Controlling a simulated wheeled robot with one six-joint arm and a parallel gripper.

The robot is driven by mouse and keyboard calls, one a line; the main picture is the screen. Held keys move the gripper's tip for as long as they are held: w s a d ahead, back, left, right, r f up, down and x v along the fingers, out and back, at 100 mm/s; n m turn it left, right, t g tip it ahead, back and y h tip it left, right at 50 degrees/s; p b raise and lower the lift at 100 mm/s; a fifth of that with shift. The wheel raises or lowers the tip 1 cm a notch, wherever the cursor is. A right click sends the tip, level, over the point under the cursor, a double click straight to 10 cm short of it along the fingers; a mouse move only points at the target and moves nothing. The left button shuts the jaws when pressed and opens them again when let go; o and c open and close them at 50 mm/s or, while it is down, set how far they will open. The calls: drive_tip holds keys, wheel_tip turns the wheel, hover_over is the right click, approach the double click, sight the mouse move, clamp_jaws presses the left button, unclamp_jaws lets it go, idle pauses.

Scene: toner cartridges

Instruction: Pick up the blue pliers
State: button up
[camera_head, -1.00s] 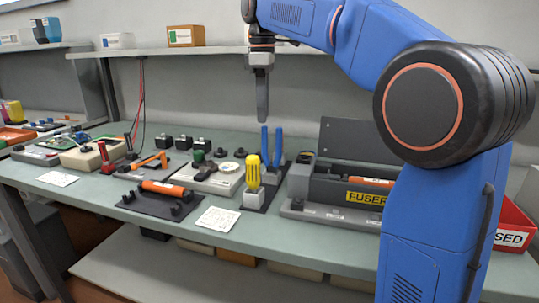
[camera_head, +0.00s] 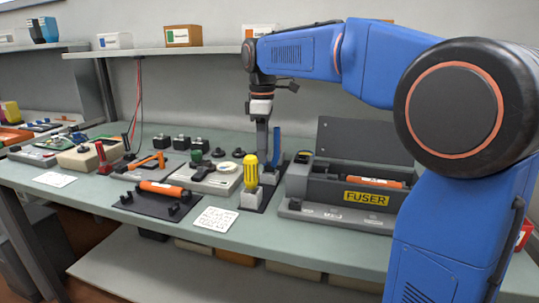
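The blue pliers (camera_head: 277,146) stand upright in a grey holder on the dark mat, behind the yellow-handled screwdriver (camera_head: 251,173). One blue handle shows; the other is hidden behind my gripper. My gripper (camera_head: 264,162) points straight down at the pliers, its fingers overlapping the left handle in the picture. From this angle I see the fingers edge-on, so I cannot tell whether they are open or shut, or whether they touch the pliers.
The grey fuser unit (camera_head: 297,178) with an open lid stands just right of the pliers. A light tray (camera_head: 214,183) with small parts lies to the left. A shelf (camera_head: 190,50) with boxes runs above the bench. A paper sheet (camera_head: 215,219) lies in front.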

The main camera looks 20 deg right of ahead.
drive_tip(key=shift+f, duration=0.15)
clamp_jaws()
